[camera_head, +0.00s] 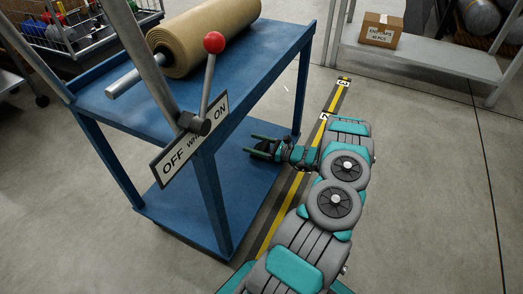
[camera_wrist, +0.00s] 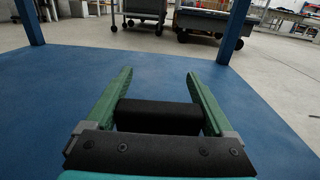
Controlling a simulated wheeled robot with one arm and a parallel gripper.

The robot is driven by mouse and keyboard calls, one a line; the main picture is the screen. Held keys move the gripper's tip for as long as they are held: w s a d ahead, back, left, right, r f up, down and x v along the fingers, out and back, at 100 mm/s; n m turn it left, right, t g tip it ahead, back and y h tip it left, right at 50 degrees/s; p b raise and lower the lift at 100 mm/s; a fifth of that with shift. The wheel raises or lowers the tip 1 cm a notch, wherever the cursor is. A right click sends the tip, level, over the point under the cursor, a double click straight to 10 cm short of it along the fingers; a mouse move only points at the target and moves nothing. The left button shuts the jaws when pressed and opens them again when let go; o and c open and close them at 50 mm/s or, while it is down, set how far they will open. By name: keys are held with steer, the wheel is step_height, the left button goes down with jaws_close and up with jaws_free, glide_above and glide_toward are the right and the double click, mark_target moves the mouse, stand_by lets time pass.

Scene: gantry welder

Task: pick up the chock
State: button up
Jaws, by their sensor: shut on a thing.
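The chock (camera_wrist: 159,117) is a black block between the green fingers of my gripper (camera_wrist: 160,92) in the wrist view. The fingers press on its two ends, and their tips reach beyond it over the blue shelf. In the head view my gripper (camera_head: 262,146) reaches in over the lower shelf (camera_head: 190,190) of the blue cart from the right. A small dark part of the chock (camera_head: 266,145) shows between the fingers there. I cannot tell whether the chock touches the shelf.
A brown roll (camera_head: 207,35) lies on the cart's upper shelf (camera_head: 270,50), above my gripper. A lever with a red knob (camera_head: 214,42) and an OFF/ON sign (camera_head: 190,140) stands in front. Blue cart legs (camera_head: 213,195) flank the lower shelf. A cardboard box (camera_head: 380,30) sits on a grey bench.

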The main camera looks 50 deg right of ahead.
steer(key=shift+c, duration=1)
